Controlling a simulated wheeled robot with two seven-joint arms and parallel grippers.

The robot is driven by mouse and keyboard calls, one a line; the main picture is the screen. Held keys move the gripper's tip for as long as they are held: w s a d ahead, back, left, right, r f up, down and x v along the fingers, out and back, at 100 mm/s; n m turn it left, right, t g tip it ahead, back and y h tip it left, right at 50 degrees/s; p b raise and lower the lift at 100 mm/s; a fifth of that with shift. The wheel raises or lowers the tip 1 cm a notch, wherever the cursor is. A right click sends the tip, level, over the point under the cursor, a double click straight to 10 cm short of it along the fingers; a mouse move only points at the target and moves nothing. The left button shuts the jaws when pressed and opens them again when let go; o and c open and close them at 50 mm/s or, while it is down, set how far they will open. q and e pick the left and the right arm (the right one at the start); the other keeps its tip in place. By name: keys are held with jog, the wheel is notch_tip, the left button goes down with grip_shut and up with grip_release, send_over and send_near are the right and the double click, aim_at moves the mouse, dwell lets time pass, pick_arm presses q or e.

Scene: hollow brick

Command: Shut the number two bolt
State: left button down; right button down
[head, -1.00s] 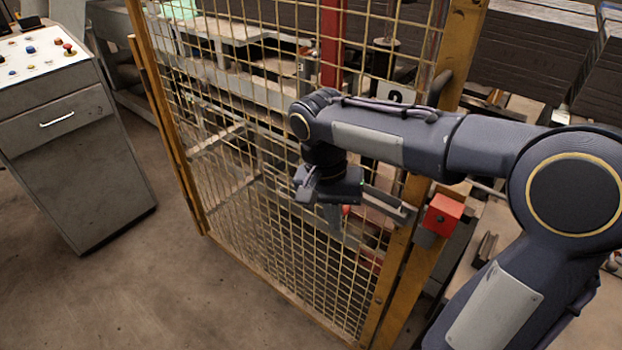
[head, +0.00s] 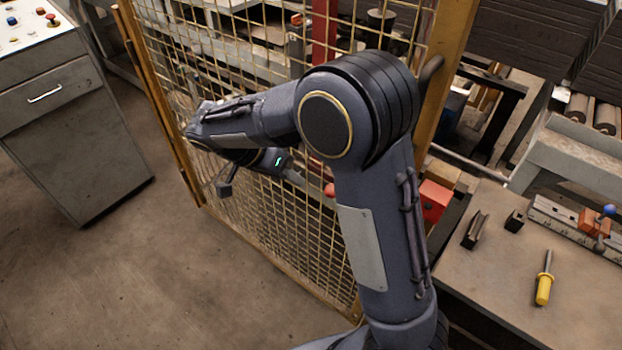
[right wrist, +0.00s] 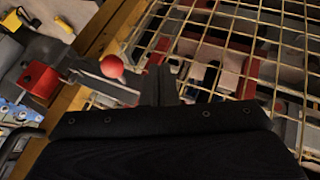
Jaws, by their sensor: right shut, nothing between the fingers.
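The bolt is on the yellow mesh gate (head: 262,225). Its red knob (head: 329,189) shows just left of my right forearm, and the rest of the bolt is mostly hidden by the arm. In the right wrist view the red knob (right wrist: 112,66) sits by a grey metal bar (right wrist: 108,84) near the yellow post (right wrist: 118,35). I cannot tell how far the bar reaches. My right gripper (head: 225,188) is shut and empty, left of the knob in the head view. Its fingers (right wrist: 159,86) appear right of the knob in the wrist view, with nothing between them. My left gripper is out of view.
A red box (head: 435,200) is beside the gate post, partly behind my arm. A workbench (head: 500,290) at right holds a yellow-handled screwdriver (head: 543,284) and small metal parts. A grey control cabinet (head: 75,145) stands at left. The floor between is clear.

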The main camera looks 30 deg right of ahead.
jog(key=s+d, duration=0.1)
jog(key=s+d+p, duration=0.1)
jog(key=s, duration=0.1)
jog(key=shift+s+d, duration=0.2)
jog(key=shift+d, duration=0.15)
jog(key=s, duration=0.1)
jog(key=s+d+b, duration=0.1)
jog(key=s, duration=0.1)
jog(key=s+d, duration=0.1)
jog(key=shift+s, duration=0.4)
jog(key=shift+f, duration=0.1)
